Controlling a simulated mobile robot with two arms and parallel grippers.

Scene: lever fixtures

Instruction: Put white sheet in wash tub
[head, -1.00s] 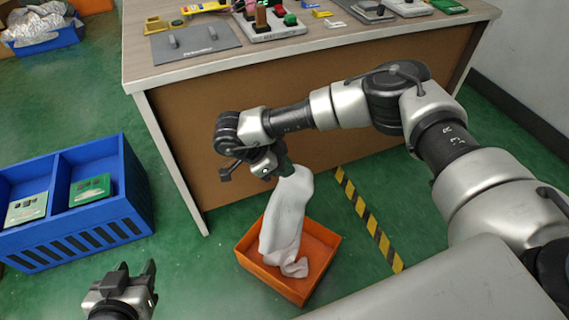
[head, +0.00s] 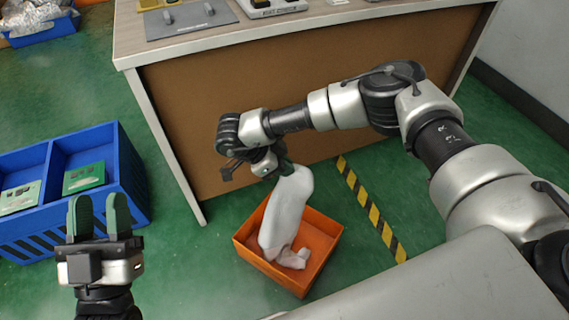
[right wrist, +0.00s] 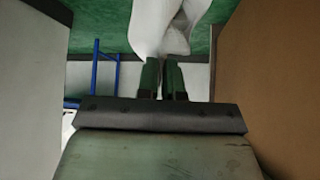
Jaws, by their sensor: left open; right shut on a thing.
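The white sheet (head: 286,212) hangs from my right gripper (head: 286,168), which is shut on its top end. Its lower end lies in the orange wash tub (head: 322,228) on the green floor, folded over at the bottom. In the right wrist view the sheet (right wrist: 165,25) hangs beyond the tips of my right gripper (right wrist: 162,75). My left gripper (head: 98,208) is open and empty, fingers up, in front of the blue bin at the left, away from the sheet and the tub.
A table (head: 300,30) with a brown front panel stands behind the tub. A blue divided bin (head: 125,175) with green boards stands at the left. Yellow-black tape (head: 370,208) runs along the floor to the right. Green floor between bin and tub is clear.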

